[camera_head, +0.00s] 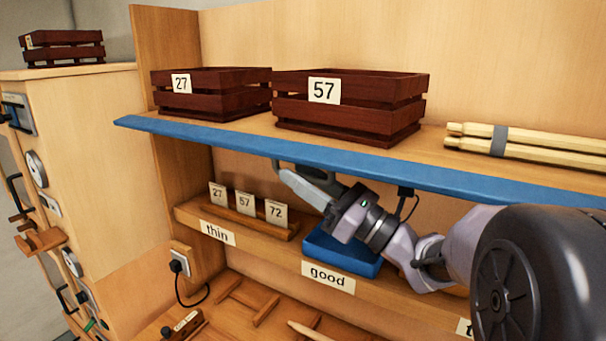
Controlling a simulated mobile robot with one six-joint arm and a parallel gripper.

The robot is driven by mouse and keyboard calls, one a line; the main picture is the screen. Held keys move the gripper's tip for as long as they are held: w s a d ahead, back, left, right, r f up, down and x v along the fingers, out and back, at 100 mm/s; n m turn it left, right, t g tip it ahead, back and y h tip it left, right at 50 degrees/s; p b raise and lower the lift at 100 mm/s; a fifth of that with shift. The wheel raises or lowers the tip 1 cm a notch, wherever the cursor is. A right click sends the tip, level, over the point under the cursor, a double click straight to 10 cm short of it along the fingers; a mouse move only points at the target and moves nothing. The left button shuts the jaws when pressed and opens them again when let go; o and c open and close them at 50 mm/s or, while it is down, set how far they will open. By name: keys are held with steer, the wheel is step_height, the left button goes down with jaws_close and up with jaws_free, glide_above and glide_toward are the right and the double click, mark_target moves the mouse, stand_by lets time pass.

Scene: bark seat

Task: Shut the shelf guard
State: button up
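The shelf guard looks to be the long blue board (330,158) along the front edge of the upper shelf. It lies low and slopes outward, leaving the shelf front open, with its top face showing. My gripper (284,170) is just under the board, left of the middle, with its fingertips close to the lower edge. Whether they touch it I cannot tell. No object shows between the fingers, and the gap between them is not clear from this angle. My arm reaches in from the lower right.
Slatted crates marked 27 (210,103) and 57 (345,118) stand on the upper shelf, behind the board. Tied wooden sticks (535,147) lie to their right. Below are a card holder (240,220), a blue tray (345,258) near my wrist, and a socket with cable (180,266).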

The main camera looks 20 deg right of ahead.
jaws_close()
